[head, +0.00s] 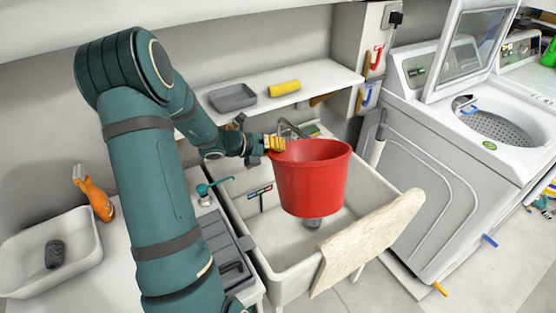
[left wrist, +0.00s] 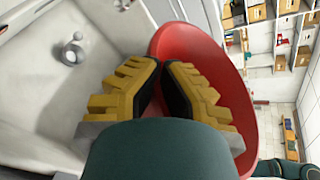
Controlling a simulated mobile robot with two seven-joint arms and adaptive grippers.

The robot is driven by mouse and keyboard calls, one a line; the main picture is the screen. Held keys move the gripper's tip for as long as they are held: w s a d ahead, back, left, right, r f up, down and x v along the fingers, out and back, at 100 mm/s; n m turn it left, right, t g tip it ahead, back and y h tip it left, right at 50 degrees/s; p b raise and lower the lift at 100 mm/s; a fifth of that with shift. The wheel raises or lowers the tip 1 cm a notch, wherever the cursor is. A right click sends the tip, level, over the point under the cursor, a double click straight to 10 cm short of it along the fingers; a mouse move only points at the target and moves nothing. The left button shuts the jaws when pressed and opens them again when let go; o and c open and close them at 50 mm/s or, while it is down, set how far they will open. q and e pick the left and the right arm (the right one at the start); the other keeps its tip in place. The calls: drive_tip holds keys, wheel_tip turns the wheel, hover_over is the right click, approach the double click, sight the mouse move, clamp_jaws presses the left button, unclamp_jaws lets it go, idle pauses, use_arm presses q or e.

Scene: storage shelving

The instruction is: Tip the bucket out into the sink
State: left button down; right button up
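The red bucket (head: 310,180) hangs upright, or nearly so, over the white sink (head: 270,230). Its inside shows only in part, and I cannot tell what it holds. My left gripper (head: 275,143), with yellow fingers, is shut on the bucket's rim at its left side. The left wrist view shows the fingers (left wrist: 160,70) close together at the rim of the bucket (left wrist: 190,42). The sink basin (left wrist: 40,80) with its round drain (left wrist: 72,50) lies beside and below the bucket there. My right gripper is in neither view.
A beige cloth (head: 370,240) drapes over the sink's front right edge. A faucet (head: 292,128) stands behind the bucket. A shelf (head: 325,78) with a grey tray (head: 232,97) and yellow item (head: 284,88) is above. A washing machine (head: 440,160) stands right; a white tray (head: 85,262) is left.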

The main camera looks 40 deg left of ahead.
use_arm(q)
wheel_tip(320, 180, up, 10)
drive_tip(key=a+m+t+y+b, duration=0.1)
drive_tip(key=m+y+b, duration=0.1)
drive_tip(key=m+b, duration=0.2)
drive_tip(key=shift+w+a+t+y+b, duration=0.2)
drive_tip(key=shift+w+t+y+b, duration=0.1)
drive_tip(key=shift+y+b, duration=0.15)
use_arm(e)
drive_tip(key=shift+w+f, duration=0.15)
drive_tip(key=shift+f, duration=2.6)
use_arm(q)
drive_tip(key=shift+f, duration=0.1)
